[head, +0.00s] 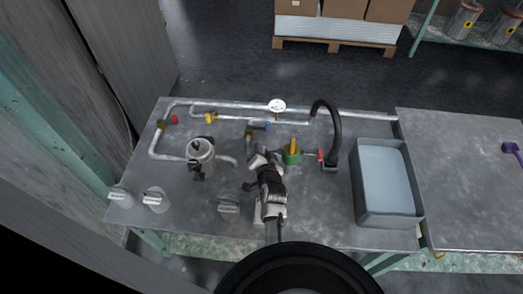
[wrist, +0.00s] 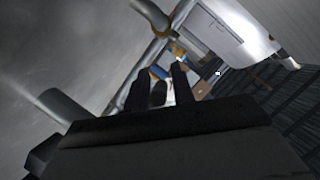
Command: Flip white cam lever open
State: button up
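My gripper (head: 262,160) is low over the middle of the metal workbench, left of a green valve with a yellow handle (head: 292,151). In the wrist view its two dark fingers (wrist: 158,84) stand apart with nothing visibly held between them.
A metal canister (head: 201,157) with dark fittings stands left of the gripper. Grey-white caps (head: 157,199) sit at the front left. A black curved hose (head: 333,130) rises at right, beside a grey tub (head: 361,205). Pipes and a white gauge (head: 277,105) run along the back.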

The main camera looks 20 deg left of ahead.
grip_shut()
jog(key=shift+a+r+m+y+b, duration=0.1)
jog(key=shift+r+m+y+b, duration=0.2)
jog(key=shift+m+b, duration=0.45)
jog(key=shift+r, duration=0.4)
jog(key=shift+o, duration=1.6)
grip_release()
jog(key=shift+s, duration=0.1)
